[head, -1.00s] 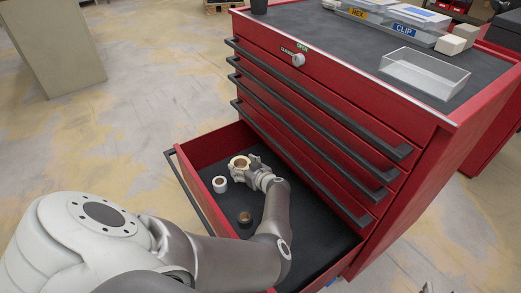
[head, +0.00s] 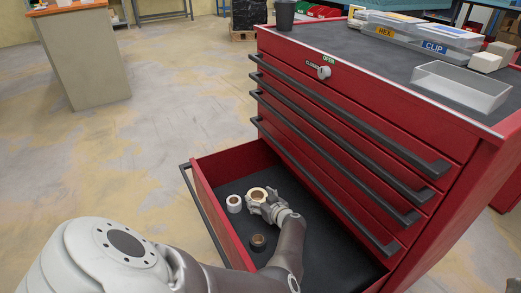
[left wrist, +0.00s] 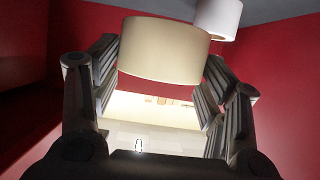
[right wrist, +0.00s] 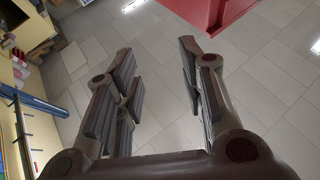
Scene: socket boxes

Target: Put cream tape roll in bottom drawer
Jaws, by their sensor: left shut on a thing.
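The cream tape roll (head: 257,193) is inside the open bottom drawer (head: 205,199) of the red cabinet, near its far left corner. My left gripper (head: 261,202) is low in the drawer, shut on the roll. In the left wrist view the cream roll (left wrist: 163,50) sits between the two fingers (left wrist: 162,72). I cannot tell whether the roll touches the drawer floor. My right gripper (right wrist: 157,62) shows only in its wrist view, open and empty over a tiled floor.
A white tape roll (head: 234,204) stands left of the cream one, and a dark brown roll (head: 258,242) lies nearer. The drawer's right part is bare. Closed drawers with long handles (head: 345,135) rise above. A clear bin (head: 460,87) sits on the cabinet top.

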